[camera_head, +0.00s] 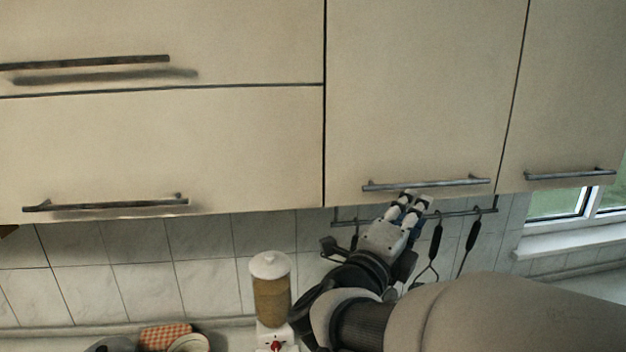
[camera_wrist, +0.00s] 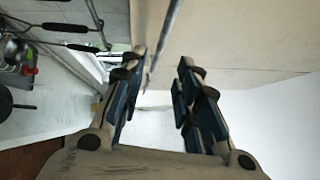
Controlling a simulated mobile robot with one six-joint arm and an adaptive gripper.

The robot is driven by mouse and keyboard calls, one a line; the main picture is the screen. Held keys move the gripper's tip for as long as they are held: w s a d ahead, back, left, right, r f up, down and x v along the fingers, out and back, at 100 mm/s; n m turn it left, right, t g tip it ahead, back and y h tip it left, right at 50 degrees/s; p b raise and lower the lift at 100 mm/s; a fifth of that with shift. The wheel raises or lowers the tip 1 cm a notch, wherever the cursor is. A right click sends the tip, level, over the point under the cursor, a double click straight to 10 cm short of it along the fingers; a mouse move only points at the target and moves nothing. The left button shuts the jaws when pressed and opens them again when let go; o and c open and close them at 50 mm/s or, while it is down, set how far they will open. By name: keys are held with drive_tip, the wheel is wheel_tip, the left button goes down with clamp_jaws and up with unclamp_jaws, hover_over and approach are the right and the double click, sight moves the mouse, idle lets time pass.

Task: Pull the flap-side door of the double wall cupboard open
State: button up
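The flap-side door (camera_head: 415,90) of the double wall cupboard is the middle tall cream panel, and it looks shut. Its grey bar handle (camera_head: 460,182) runs level near the bottom edge. My gripper (camera_head: 416,198) is just under the middle of this handle, fingers pointing up at it. In the wrist view my gripper (camera_wrist: 161,57) is open, with blue-padded fingers apart. The handle bar (camera_wrist: 166,36) shows there in the gap between the fingertips, nearer the left finger. I cannot tell whether the bar is within the fingers or just beyond them. The other door (camera_head: 570,90) is shut at the right.
Two stacked flaps (camera_head: 150,150) with bar handles are at the left. A rail (camera_head: 485,211) with hanging utensils is below the door, close behind my gripper. A window (camera_head: 555,205) is at the right.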

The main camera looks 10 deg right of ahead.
sight(431, 186)
drive_tip(key=p+x, duration=0.1)
drive_tip(key=x, duration=0.9)
drive_tip(key=shift+a, duration=0.1)
clamp_jaws()
idle(0.4)
